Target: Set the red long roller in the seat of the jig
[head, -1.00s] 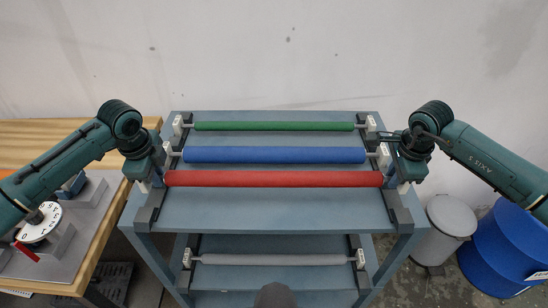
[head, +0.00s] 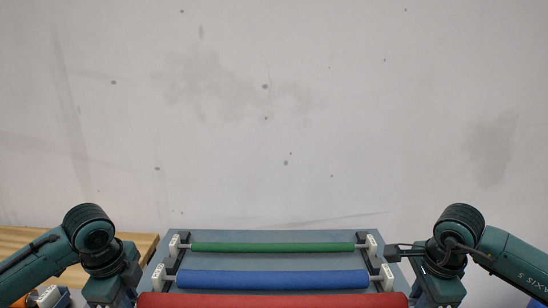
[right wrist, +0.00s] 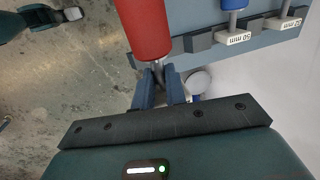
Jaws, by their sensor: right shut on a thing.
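The red long roller (head: 272,300) lies across the bottom edge of the head view, partly cut off. In the right wrist view the red roller (right wrist: 145,28) runs away upward, with its metal end shaft between my fingers. My right gripper (right wrist: 160,80) is shut on that shaft. In the head view the roller spans between my two wrists and looks raised above the rack. My left gripper's housing shows at the lower left of the head view, but its fingers are below the frame.
A blue roller (head: 272,279) and a green roller (head: 272,247) rest on white-blocked supports on the blue-grey rack (head: 250,235). A wooden table (head: 30,240) stands at the left. In the right wrist view, a dark rail (right wrist: 200,41) with labelled blocks lies beside the roller's end.

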